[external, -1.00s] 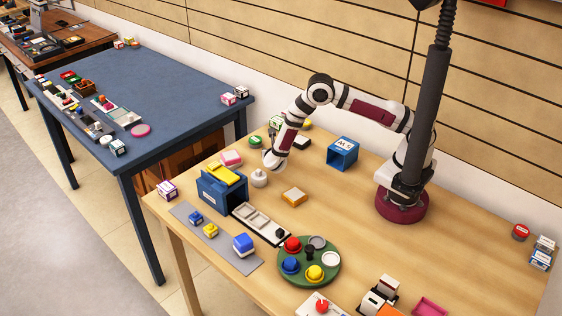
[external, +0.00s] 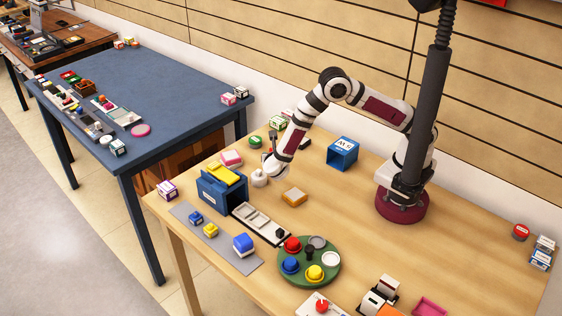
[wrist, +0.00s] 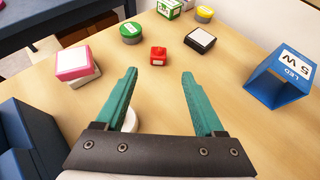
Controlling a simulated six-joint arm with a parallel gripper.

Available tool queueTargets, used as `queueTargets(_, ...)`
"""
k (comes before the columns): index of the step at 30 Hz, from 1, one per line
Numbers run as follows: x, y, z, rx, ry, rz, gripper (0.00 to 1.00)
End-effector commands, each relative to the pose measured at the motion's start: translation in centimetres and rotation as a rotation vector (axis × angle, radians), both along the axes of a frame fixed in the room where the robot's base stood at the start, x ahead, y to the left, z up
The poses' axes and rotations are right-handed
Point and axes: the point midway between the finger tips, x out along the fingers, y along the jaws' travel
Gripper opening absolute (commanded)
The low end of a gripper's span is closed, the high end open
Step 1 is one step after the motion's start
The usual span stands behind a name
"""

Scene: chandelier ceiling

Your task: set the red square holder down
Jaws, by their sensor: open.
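The red square holder (wrist: 158,56) sits on the wooden table in the wrist view, small and block-like with a dark spot on its top. My gripper (wrist: 158,74) is open, its two teal fingers spread wide with nothing between the tips. The holder is beyond the fingertips, roughly centred between them and apart from both. In the external view my gripper (external: 274,171) is low over the table near the white round knobbed item; I cannot clearly make out the holder there.
A black-framed white square (wrist: 200,40), a green round tin (wrist: 131,32) and a pink-topped box (wrist: 76,65) surround the holder. A white round item (wrist: 131,120) is partly hidden by the left finger. Bare table lies right of the fingers.

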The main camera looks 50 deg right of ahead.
Motion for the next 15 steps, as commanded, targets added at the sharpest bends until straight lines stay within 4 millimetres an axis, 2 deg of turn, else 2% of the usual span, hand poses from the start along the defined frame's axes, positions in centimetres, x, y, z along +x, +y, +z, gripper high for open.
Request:
queueTargets(2, -0.2, -1.9, 1.5, 0.055, -0.024, -0.099, 0.71)
queueTargets(5, -2.5, -8.0, 6.0, 0.247, -0.113, -0.455, 0.71)
queueTargets(6, -4.5, -11.0, 7.9, 0.35, -0.167, -0.658, 0.71)
queueTargets(8, -8.6, -14.7, 10.5, 0.508, -0.261, -0.984, 0.71)
queueTargets(9, -11.6, -16.4, 11.8, 0.613, -0.328, -1.207, 0.71)
queueTargets(12, -19.0, -17.7, 13.9, 0.859, -0.492, -1.749, 0.71)
queueTargets(15, -23.8, -16.2, 14.8, 1.048, -0.612, -2.186, 0.71)
